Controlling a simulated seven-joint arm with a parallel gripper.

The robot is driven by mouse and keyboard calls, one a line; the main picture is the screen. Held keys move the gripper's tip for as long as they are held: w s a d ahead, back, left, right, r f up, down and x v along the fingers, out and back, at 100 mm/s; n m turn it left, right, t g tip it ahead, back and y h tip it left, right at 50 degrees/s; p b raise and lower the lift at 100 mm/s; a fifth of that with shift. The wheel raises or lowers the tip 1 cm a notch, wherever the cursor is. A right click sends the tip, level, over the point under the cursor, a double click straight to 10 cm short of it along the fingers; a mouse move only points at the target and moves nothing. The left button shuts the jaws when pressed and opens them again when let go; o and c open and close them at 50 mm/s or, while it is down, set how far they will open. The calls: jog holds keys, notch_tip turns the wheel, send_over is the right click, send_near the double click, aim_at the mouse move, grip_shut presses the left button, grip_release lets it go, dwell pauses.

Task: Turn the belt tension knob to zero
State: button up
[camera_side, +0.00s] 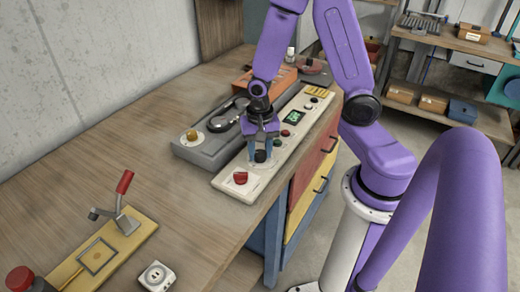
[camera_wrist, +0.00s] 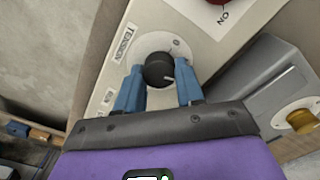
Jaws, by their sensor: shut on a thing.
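The black tension knob (camera_wrist: 158,70) sits on a pale round dial beside a "TENSION" label in the wrist view. A white pointer mark shows on its lower right part. The knob (camera_side: 260,156) is on the cream control panel (camera_side: 222,182) in the side view. My gripper (camera_wrist: 158,86) has its two blue fingers on either side of the knob, shut on it. In the side view my gripper (camera_side: 262,150) points down at the panel.
A grey unit with a brass knob (camera_side: 192,135) stands to the left. A red-handled clamp (camera_side: 124,183) stands nearer. Bare wooden table lies between.

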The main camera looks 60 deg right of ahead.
aim_at(259, 154)
jog(key=n, duration=1.1)
jog(key=shift+a, duration=0.1)
jog(key=shift+n, duration=1.6)
jog(key=shift+w+n, duration=0.1)
jog(key=shift+n, duration=0.2)
jog(key=o, duration=1)
jog(key=shift+o, duration=0.2)
jog(key=shift+r, duration=0.1)
notch_tip(259, 154, up, 17)
jog(key=shift+r, duration=0.15)
jog(key=shift+a, duration=0.15)
